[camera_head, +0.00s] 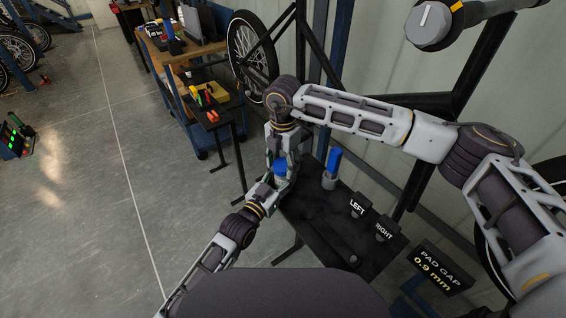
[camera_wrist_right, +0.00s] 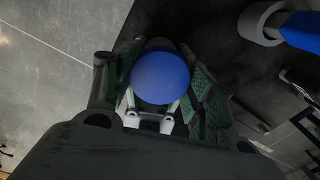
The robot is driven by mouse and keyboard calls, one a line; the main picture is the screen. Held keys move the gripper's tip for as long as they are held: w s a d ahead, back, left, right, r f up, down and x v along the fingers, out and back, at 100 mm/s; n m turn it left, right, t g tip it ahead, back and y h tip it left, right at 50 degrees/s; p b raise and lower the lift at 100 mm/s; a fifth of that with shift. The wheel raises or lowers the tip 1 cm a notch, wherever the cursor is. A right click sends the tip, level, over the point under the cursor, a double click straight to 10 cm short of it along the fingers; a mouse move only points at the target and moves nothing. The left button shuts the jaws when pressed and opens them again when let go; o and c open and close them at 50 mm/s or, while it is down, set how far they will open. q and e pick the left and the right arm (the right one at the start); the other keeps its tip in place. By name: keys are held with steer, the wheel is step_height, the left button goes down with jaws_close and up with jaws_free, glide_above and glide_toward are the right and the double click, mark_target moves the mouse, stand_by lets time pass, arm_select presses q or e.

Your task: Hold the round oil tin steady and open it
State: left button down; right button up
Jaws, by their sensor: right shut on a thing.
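The round oil tin, with a blue round top (camera_head: 281,166), stands at the left end of the dark bench, largely hidden by my grippers. In the right wrist view its blue top (camera_wrist_right: 160,78) fills the space between green-padded fingers. My right gripper (camera_head: 283,158) reaches down from above and is shut on the tin at its top. My left gripper (camera_head: 270,184) comes in from the lower left, low beside the tin. Its fingers are too hidden to tell whether they grip the tin's body.
A blue cylinder (camera_head: 334,160) in a pale round holder (camera_head: 329,182) stands right of the tin. Signs reading LEFT (camera_head: 357,205), RIGHT (camera_head: 384,231) and PAD GAP 0.9 mm (camera_head: 440,268) are further right. A tool table (camera_head: 212,115) stands behind.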

steer(key=n, duration=0.6)
steer(key=shift+n, duration=0.3)
steer(key=n, duration=1.2)
steer(key=shift+r+n, duration=0.1)
steer(key=shift+n, duration=0.2)
steer(key=n, duration=2)
steer(key=shift+n, duration=0.4)
steer(key=shift+r, duration=1.25)
stand_by(0.5)
